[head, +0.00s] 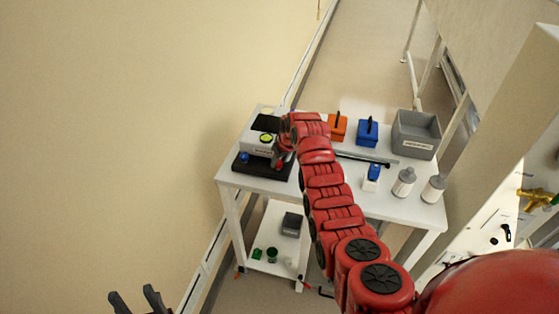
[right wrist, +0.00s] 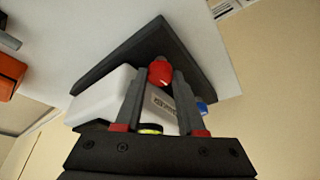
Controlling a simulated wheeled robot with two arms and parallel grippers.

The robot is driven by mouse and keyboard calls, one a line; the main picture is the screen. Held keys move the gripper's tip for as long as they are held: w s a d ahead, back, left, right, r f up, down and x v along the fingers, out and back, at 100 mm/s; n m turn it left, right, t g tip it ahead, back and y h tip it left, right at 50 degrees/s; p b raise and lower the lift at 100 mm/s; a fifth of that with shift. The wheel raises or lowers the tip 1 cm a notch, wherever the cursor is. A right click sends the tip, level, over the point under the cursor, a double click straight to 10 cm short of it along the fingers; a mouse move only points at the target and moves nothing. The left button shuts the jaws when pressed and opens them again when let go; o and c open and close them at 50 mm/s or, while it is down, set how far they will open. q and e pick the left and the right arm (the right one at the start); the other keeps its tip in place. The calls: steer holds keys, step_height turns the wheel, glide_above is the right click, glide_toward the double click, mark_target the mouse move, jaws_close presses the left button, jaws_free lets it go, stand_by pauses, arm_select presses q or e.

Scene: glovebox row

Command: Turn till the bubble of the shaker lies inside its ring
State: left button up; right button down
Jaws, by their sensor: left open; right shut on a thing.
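The shaker (head: 254,147) is a white box with a dark top at the left end of the white table, over a black base (head: 262,172). Its round yellow-green bubble level (head: 266,137) also shows in the right wrist view (right wrist: 150,129), partly hidden; the bubble's place in its ring is too small to tell. My right gripper (right wrist: 160,80) is shut on a red knob (right wrist: 160,73) at the shaker's side. A blue knob (right wrist: 202,107) is beside it, and shows in the head view (head: 244,157). My left gripper (head: 137,300) is open and empty, low in the head view, away from the table.
An orange case (head: 338,128), a blue case (head: 367,133) and a grey bin (head: 415,135) stand along the back of the table. A lower shelf (head: 270,262) holds small items.

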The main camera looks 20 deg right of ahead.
stand_by(0.3)
steer(key=m+b, duration=0.1)
steer(key=m+h+b, duration=0.1)
steer(key=shift+a+f+m+b, duration=0.15)
steer(key=shift+f+m+b, duration=0.05)
steer(key=shift+m+b, duration=0.1)
steer(key=m+b, duration=0.1)
steer(key=b, duration=0.1)
steer(key=m+h+b, duration=0.1)
steer(key=m+b, duration=0.1)
steer(key=m+h+b, duration=0.1)
steer(key=m+b, duration=0.1)
steer(key=shift+w+a+b, duration=0.1)
steer(key=shift+a+b, duration=0.15)
steer(key=shift+b, duration=0.15)
steer(key=shift+r+m+h+b, duration=0.15)
steer(key=shift+m+h+b, duration=0.15)
steer(key=shift+m+b, duration=0.65)
steer(key=shift+r, duration=0.1)
steer(key=c, duration=0.8)
jaws_free()
